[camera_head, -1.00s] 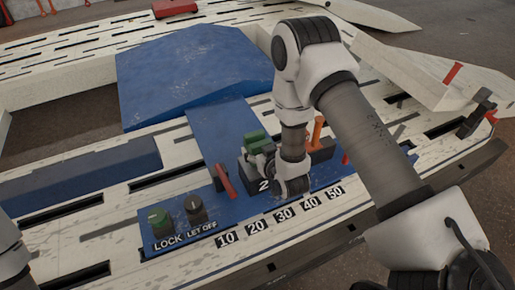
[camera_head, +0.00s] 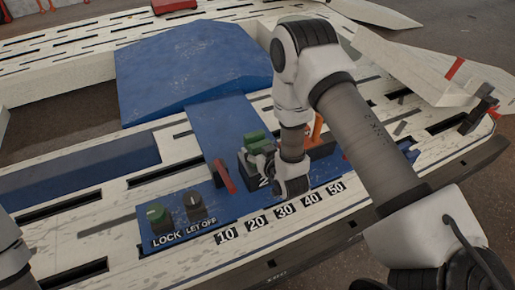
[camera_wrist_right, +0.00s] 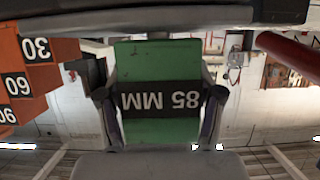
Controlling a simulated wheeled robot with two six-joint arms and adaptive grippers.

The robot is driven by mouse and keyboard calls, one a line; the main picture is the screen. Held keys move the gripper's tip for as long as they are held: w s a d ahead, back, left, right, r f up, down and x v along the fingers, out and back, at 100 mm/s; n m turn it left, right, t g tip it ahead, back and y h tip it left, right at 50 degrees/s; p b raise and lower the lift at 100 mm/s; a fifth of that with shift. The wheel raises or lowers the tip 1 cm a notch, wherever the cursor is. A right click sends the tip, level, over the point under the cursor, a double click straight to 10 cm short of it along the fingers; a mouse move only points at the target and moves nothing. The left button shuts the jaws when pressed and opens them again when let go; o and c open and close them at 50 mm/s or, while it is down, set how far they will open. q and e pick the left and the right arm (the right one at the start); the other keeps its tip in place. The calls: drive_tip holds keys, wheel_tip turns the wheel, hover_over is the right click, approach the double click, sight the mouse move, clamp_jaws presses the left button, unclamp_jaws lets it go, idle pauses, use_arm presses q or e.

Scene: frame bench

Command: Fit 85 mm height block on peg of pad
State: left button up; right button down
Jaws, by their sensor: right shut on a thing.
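The green block (camera_head: 256,139) stands upright in my right gripper (camera_head: 262,149). In the right wrist view the green block (camera_wrist_right: 160,115) carries a black band marked "85 MM", and both fingers of the right gripper (camera_wrist_right: 160,100) press on its sides. No peg is visible, and I cannot tell whether block and pad touch. Only a part of my left arm shows at the left edge; its gripper is out of view.
A red lever (camera_head: 224,177) stands just left of the dark pad. An orange piece (camera_head: 316,130) is right of my wrist. A LOCK knob (camera_head: 157,216) and LET OFF knob (camera_head: 195,206) are front left. A large blue ramp (camera_head: 190,65) lies behind.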

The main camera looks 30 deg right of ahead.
drive_tip(key=shift+f, duration=0.15)
drive_tip(key=shift+c, duration=0.5)
unclamp_jaws()
drive_tip(key=shift+f, duration=0.1)
drive_tip(key=shift+s, duration=0.1)
drive_tip(key=v, duration=0.7)
drive_tip(key=shift+s, duration=0.15)
